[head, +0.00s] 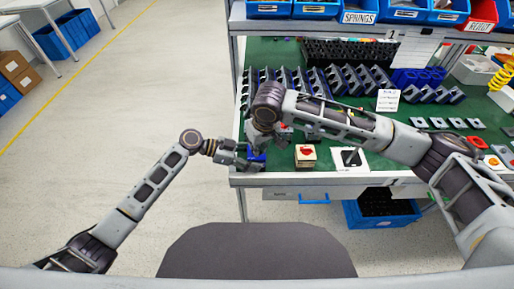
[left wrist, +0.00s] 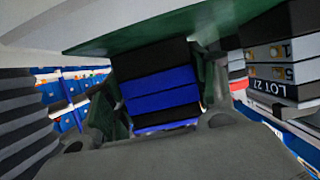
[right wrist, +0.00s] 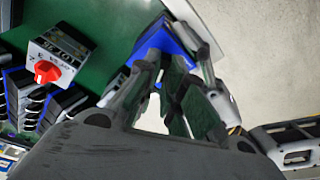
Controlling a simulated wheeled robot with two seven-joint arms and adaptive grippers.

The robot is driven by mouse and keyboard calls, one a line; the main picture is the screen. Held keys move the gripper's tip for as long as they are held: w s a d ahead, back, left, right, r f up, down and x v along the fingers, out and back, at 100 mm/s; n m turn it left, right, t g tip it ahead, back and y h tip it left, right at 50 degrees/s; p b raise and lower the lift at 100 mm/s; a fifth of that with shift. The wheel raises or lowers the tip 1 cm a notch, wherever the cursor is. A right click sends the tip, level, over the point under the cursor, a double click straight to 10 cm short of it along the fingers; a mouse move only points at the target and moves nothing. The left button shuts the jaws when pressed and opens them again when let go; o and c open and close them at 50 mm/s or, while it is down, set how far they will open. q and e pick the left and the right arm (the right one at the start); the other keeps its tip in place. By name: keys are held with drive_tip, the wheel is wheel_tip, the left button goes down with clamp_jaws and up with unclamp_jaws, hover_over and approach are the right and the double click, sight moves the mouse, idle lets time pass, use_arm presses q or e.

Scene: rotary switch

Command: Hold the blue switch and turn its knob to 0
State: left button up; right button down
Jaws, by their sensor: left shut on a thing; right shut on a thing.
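The blue switch (head: 257,154) stands at the near left edge of the green table. In the left wrist view its blue and black body (left wrist: 162,96) sits between the fingers of my left gripper (head: 247,160), which is shut on it from the left. My right gripper (head: 262,138) comes down from above. In the right wrist view its fingertips (right wrist: 160,62) are at the blue switch (right wrist: 178,38), shut on its knob. The fingers hide the knob, so I cannot read its pointer position.
A white switch with a red knob (head: 306,152) stands to the right of the blue one, also in the right wrist view (right wrist: 52,62). A white plate with a black knob (head: 350,158) lies further right. Rows of dark switches (head: 318,82) fill the table behind.

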use_arm(q)
drive_tip(key=shift+a+f, duration=0.1)
drive_tip(key=shift+a, duration=0.05)
use_arm(e)
drive_tip(key=m, duration=0.2)
drive_tip(key=m+h, duration=0.1)
drive_tip(key=m, duration=0.2)
drive_tip(key=shift+w+d+m, duration=0.15)
drive_tip(key=shift+d+m, duration=0.15)
drive_tip(key=shift+m, duration=0.1)
use_arm(q)
drive_tip(key=shift+s, duration=0.1)
use_arm(e)
drive_tip(key=c, duration=1.5)
unclamp_jaws()
drive_tip(key=shift+t+h, duration=0.3)
drive_tip(key=shift+c, duration=0.2)
drive_tip(key=shift+a, duration=0.2)
use_arm(q)
drive_tip(key=shift+f, duration=0.1)
use_arm(e)
drive_tip(key=shift+r, duration=2.55)
use_arm(q)
drive_tip(key=o, duration=1.1)
drive_tip(key=shift+r, duration=0.2)
